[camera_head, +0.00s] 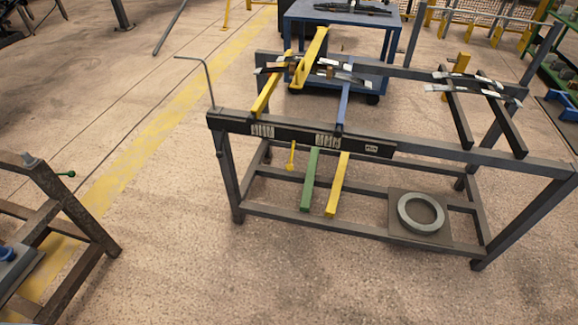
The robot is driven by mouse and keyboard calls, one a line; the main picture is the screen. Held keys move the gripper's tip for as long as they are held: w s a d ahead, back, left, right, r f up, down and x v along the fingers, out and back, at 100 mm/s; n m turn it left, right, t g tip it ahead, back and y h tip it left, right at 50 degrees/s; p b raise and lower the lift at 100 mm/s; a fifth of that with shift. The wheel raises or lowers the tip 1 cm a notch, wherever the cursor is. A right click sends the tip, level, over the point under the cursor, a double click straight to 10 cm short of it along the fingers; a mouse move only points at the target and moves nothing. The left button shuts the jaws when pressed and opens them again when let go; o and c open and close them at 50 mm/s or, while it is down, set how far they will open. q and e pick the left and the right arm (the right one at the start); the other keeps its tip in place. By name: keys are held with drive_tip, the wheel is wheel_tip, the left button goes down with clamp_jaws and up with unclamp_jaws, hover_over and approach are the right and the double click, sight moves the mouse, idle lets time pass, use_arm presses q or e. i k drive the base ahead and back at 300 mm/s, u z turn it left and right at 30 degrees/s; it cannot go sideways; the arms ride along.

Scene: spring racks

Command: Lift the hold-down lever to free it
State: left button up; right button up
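A dark metal rack (465,153) stands on the floor at the centre right. A thin bent rod (209,80) rises at its left end. A blue bar (343,105), another yellow bar (271,92) and a raised yellow bracket (311,56) lie across or near the back rail. I cannot tell which of these is the hold-down lever. Neither of my grippers is in view.
A grey ring (422,213) lies on a plate on the rack's lower shelf. A blue cart (298,22) stands behind the rack. The floor between frame and rack is clear.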

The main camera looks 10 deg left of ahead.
sight(289, 167)
drive_tip(key=u, duration=0.2)
drive_tip(key=i, duration=1.05)
drive_tip(key=z, duration=0.15)
